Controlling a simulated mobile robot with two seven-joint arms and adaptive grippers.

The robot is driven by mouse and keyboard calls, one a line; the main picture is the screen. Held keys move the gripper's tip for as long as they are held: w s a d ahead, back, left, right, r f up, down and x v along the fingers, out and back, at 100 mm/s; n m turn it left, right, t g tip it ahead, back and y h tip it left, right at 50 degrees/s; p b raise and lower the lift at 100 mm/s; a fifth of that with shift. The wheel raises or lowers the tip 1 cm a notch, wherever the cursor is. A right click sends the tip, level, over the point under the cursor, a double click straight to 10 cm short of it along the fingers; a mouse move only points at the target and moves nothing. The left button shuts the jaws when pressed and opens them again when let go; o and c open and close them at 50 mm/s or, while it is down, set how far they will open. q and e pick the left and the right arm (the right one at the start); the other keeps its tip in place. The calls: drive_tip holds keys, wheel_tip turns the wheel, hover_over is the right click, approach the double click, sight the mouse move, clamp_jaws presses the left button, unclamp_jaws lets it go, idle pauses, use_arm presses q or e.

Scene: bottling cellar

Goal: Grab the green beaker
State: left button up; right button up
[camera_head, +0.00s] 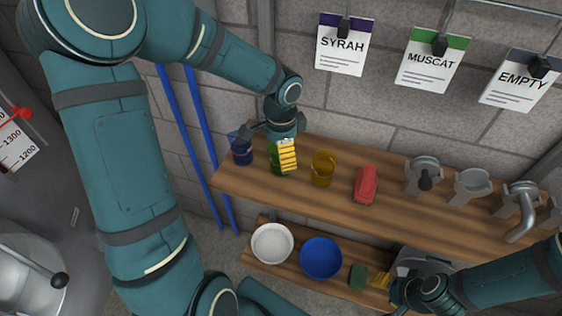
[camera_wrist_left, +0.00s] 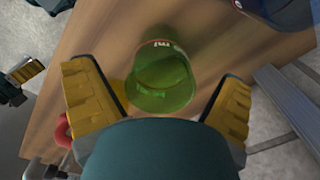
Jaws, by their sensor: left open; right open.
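The green beaker (camera_head: 273,157) stands on the upper wooden shelf, between a blue beaker (camera_head: 241,150) and an amber beaker (camera_head: 323,168). My left gripper (camera_head: 283,156) is over it from above and hides part of it in the head view. In the left wrist view the green beaker (camera_wrist_left: 160,85) is between the two yellow-padded fingers of my left gripper (camera_wrist_left: 158,95). The fingers are spread, with gaps visible on both sides of the beaker. My right gripper (camera_head: 390,283) is low at the right, by the lower shelf, away from the green beaker.
A red object (camera_head: 365,185) and several grey metal fittings (camera_head: 472,186) stand further right on the upper shelf (camera_head: 400,217). A white bowl (camera_head: 272,243), a blue bowl (camera_head: 321,258) and a green block (camera_head: 358,276) are on the lower shelf. Blue pipes (camera_head: 191,130) run behind my left arm.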

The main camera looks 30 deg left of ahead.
use_arm(q)
drive_tip(key=shift+f, duration=0.9)
drive_tip(key=c, duration=1.2)
drive_tip(key=shift+r, duration=0.1)
